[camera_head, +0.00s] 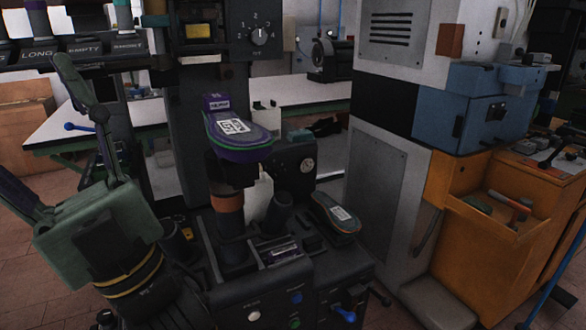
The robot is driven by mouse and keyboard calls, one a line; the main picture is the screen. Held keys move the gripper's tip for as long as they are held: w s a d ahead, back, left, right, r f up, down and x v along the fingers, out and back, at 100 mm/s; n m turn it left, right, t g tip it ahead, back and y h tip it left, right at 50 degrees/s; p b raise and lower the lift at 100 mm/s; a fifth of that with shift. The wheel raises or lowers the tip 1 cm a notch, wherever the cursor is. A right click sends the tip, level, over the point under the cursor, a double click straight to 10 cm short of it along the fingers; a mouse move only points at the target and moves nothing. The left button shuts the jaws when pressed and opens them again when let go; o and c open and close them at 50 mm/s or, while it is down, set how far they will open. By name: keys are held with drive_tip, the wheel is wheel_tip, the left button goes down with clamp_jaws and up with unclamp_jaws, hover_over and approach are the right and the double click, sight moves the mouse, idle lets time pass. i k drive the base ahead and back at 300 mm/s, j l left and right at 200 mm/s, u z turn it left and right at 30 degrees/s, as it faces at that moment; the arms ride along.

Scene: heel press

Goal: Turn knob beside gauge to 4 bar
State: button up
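My gripper (35,130) is at the left of the head view, its two fingers spread wide and nothing between them. A dark panel at the top carries a round knob (259,37) with white numbers around its upper side; its pointer is too small to read surely. A small round pale dial face, possibly the gauge (308,166), sits on the dark press housing lower down. I cannot make out its reading or a clear knob beside it. My gripper is well left of both and touches neither.
A purple-green shoe sole (238,135) stands high on the press post, and another shoe (336,214) rests lower right. The press console (275,290) has buttons and a blue-handled control (345,313). A grey cabinet (385,190) and orange bench (490,240) stand right.

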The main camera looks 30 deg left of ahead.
sight(276, 175)
drive_tip(key=i+l, duration=0.5)
drive_tip(key=i+u, duration=0.1)
drive_tip(key=i, duration=0.35)
drive_tip(key=i+j, duration=0.1)
drive_tip(key=j, duration=0.75)
drive_tip(key=i+u, duration=0.05)
